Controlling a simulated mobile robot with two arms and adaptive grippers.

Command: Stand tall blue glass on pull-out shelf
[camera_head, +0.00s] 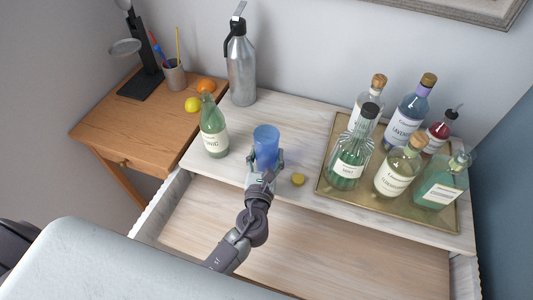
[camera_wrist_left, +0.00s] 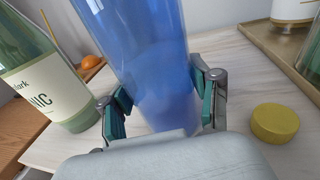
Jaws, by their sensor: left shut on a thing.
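The tall blue glass (camera_head: 266,140) is upright over the pale wooden top, between the green tonic bottle and the gold tray. My left gripper (camera_head: 264,165) is shut on it, with one finger on each side. In the left wrist view the blue glass (camera_wrist_left: 150,60) rises between the teal finger pads of my left gripper (camera_wrist_left: 164,108). I cannot tell whether its base touches the top. The pull-out shelf (camera_head: 325,245) is the bare wooden surface in front of and below the top. My right gripper is not in view.
The green tonic bottle (camera_head: 213,128) stands left of the glass; a yellow cap (camera_head: 298,179) lies to its right. A gold tray (camera_head: 325,185) holds several bottles. A steel siphon (camera_head: 241,65) stands behind. The pull-out shelf is clear apart from my arm above it.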

